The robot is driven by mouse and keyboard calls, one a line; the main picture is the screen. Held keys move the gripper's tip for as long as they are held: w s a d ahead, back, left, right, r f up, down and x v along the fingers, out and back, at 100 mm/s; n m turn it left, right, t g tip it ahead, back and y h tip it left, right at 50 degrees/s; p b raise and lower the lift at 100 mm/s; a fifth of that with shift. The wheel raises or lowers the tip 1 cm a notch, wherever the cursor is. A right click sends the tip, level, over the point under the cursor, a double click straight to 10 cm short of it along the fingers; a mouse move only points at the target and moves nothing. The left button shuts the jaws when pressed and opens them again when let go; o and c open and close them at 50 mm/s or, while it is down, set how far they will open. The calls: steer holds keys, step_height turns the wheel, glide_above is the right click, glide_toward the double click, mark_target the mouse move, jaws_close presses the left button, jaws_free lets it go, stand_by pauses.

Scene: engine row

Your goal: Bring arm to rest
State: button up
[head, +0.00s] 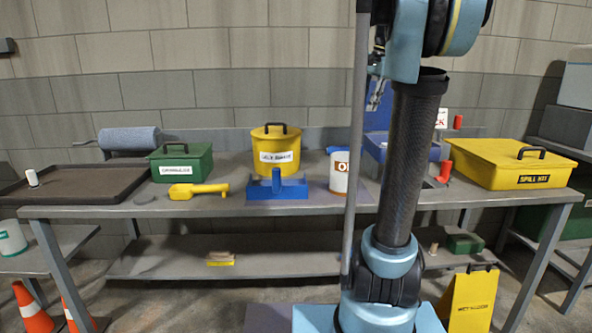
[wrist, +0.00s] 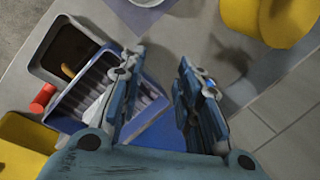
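My arm (head: 415,150) stands upright at the right of centre in the head view and bends over at the top. My gripper (head: 377,95) hangs small beside the upper arm, above the bench and partly hidden by a grey pole. In the wrist view my gripper (wrist: 162,58) shows two blue fingers apart with nothing between them. It is open and empty. Below it is a blue tray (wrist: 60,105) with a ribbed grey inside, which also shows behind my arm in the head view (head: 374,150).
A yellow floor sign (head: 472,300) stands right of my base.

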steer(key=s+a+f+n+h, duration=0.1)
steer(key=s+f+n, duration=0.4)
steer(key=s+f, duration=0.9)
steer(key=s+a+f+n+h, duration=0.1)
steer(key=s+a+f+n, duration=0.2)
steer(key=s+f, duration=1.2)
step_height(320, 180, down, 7)
steer(key=shift+s+a+n+t, duration=0.15)
steer(key=shift+s+n+t, duration=0.15)
steer(key=shift+n, duration=0.7)
steer(key=shift+w, duration=0.1)
steer(key=shift+w+f, duration=0.2)
steer(key=shift+w, duration=0.25)
